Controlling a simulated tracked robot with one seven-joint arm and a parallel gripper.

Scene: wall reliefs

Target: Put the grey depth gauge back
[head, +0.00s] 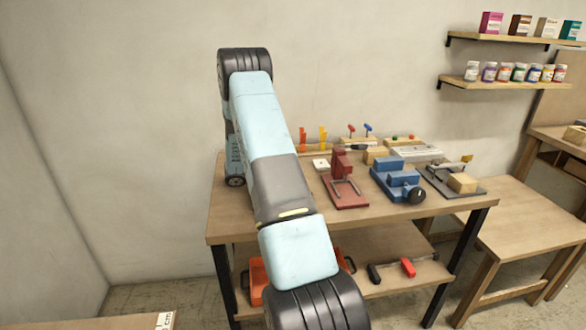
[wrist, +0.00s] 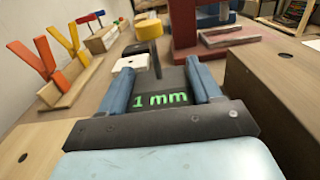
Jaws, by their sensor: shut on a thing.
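In the wrist view my gripper (wrist: 162,82) is shut on a dark grey piece (wrist: 172,76), which I take to be the depth gauge. It fills the gap between the two blue fingers, and a thin dark upright part (wrist: 155,59) stands at its far end. Green "1 mm" lettering shows between the fingers, close to the dark gripper body. The gauge's lower side and its clearance from the table are hidden. In the head view my arm hides both gripper and gauge. A marked resting place for the gauge cannot be made out.
Orange and yellow forks (wrist: 62,62) stand in a wooden rack to the left. A white block (wrist: 131,64) and a red fixture (head: 345,185) lie ahead. A blue vise (head: 402,178) stands farther right on the workbench (head: 265,205). Bare wood shows at the bench's front.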

